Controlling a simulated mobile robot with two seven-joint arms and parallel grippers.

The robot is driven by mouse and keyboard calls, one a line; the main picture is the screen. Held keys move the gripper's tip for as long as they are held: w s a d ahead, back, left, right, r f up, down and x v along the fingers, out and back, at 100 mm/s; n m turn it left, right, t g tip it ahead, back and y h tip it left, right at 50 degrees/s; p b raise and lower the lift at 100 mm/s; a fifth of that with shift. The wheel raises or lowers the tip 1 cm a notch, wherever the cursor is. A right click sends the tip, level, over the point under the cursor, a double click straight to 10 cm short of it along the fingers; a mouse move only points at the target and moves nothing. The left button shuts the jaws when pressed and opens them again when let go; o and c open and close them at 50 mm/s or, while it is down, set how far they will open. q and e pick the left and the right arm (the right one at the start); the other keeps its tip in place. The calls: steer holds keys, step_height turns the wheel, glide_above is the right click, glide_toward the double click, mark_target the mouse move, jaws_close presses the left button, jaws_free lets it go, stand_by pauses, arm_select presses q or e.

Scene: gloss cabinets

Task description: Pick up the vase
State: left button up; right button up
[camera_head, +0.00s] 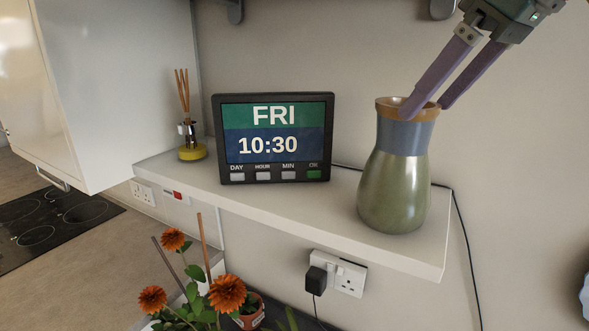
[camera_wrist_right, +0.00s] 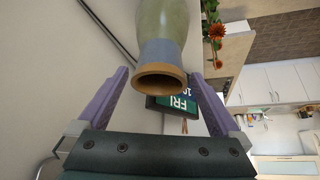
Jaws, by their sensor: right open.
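The vase (camera_head: 393,190) stands upright near the right end of the white shelf, with a green body, a blue-grey neck and an orange-brown rim. My right gripper (camera_head: 424,109) comes down from the upper right, open, with its two purple fingers at the vase's rim. One finger shows in front of the rim and the other reaches its far right side. In the right wrist view the vase (camera_wrist_right: 163,25) has its mouth towards the camera, between the spread fingers of the gripper (camera_wrist_right: 159,72). I cannot tell whether a finger touches it. My left gripper is not in view.
The white shelf (camera_head: 300,206) also holds a digital clock (camera_head: 275,138) and a reed diffuser (camera_head: 190,150). A black cable runs behind the vase. Below are a plugged socket (camera_head: 338,272) and orange flowers (camera_head: 227,292). A white cabinet (camera_head: 110,90) stands left.

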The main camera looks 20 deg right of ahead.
mark_target(402, 134)
steer(key=shift+w+a+f, duration=0.15)
steer(key=shift+w+f, duration=0.1)
steer(key=shift+f, duration=0.35)
steer(key=p+x, duration=0.2)
steer(key=x, duration=0.3)
steer(key=shift+p, duration=0.3)
steer(key=shift+w+a+f, duration=0.1)
steer(key=shift+w+f, duration=0.15)
steer(key=shift+f, duration=0.15)
steer(key=shift+c, duration=0.2)
steer(key=c, duration=1.5)
steer(key=shift+r, duration=0.1)
jaws_close()
